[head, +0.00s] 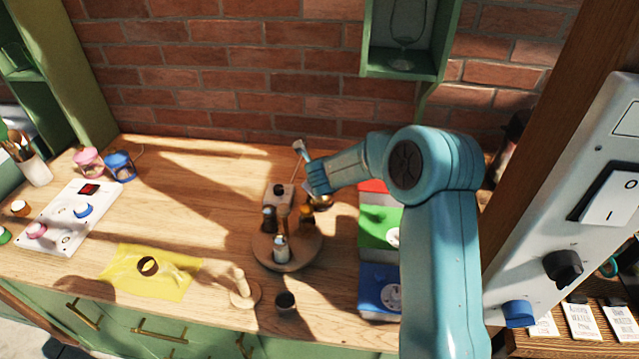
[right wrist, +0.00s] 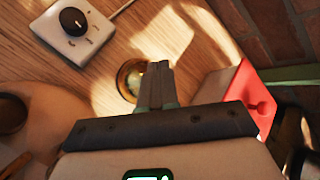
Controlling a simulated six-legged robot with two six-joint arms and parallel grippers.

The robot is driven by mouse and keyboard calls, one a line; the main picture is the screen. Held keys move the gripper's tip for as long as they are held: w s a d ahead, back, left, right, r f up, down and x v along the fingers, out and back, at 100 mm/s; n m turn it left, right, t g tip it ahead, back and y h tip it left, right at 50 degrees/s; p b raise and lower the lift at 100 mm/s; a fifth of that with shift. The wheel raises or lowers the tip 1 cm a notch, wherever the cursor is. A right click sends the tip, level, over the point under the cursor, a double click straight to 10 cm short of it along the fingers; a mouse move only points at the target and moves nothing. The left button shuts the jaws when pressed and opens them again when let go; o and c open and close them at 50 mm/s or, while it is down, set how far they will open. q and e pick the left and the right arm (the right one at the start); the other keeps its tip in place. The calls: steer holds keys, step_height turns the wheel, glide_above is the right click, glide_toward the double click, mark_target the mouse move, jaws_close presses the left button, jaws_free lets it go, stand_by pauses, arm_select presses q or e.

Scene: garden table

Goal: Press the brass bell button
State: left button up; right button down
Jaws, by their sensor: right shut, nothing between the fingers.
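The brass bell (right wrist: 130,78) is a round, golden thing on the wooden tabletop in the right wrist view. The two fingers of my right gripper (right wrist: 158,68) are shut and empty, and in the picture they lie just right of the bell, overlapping its right edge. I cannot tell whether they touch it. In the head view my right gripper (head: 317,188) points down over the back right of the round tray, and the bell (head: 323,203) is partly hidden beneath it. My left gripper is not in view.
A white dial box (right wrist: 72,22) stands near the bell, and a red box (right wrist: 245,95) stands to its right. A round wooden tray (head: 262,254) holds small bottles. Green and blue boxes (head: 378,228) stand at its right. A brick wall (head: 230,70) closes the back.

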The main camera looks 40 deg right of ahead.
steer(key=shift+r, duration=0.3)
step_height(320, 180, up, 6)
steer(key=p, duration=0.5)
steer(key=shift+p, duration=0.4)
stand_by(0.5)
